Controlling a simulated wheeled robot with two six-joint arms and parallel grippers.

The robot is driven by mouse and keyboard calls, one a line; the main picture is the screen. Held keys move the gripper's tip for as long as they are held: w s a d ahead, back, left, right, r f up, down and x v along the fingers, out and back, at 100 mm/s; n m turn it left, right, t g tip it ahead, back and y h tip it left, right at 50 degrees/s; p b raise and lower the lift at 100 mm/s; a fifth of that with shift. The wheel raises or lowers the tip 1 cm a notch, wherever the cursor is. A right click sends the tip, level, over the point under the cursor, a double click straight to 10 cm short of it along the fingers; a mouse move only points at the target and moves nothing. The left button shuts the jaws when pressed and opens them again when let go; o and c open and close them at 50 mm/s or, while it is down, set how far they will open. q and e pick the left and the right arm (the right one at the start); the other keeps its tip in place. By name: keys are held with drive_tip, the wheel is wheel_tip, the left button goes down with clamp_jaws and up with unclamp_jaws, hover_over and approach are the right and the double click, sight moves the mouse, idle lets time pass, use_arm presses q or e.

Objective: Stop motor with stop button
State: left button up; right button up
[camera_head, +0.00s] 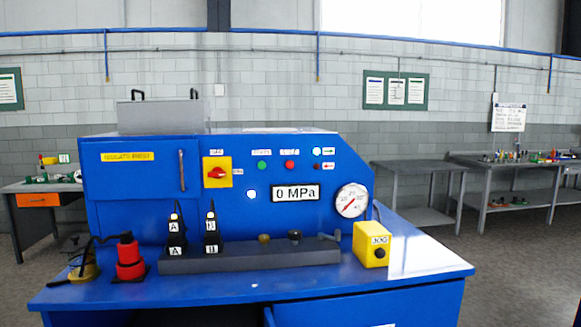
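A blue machine with an upright control panel (230,160) stands in front of me. On the panel are a green button (262,165) and a red button (289,165) side by side, each under a small white label too blurred to read. Left of them is a red rotary switch (217,173) on a yellow plate. A display (295,193) below the buttons reads 0 MPa. Neither of my grippers shows in the head view.
A round gauge (352,201) and a yellow JOG box (371,244) are at the right. A dark grey block (250,256), two black handheld units and a red cylinder (129,258) stand on the blue bench top. Grey tables (415,164) are behind at right.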

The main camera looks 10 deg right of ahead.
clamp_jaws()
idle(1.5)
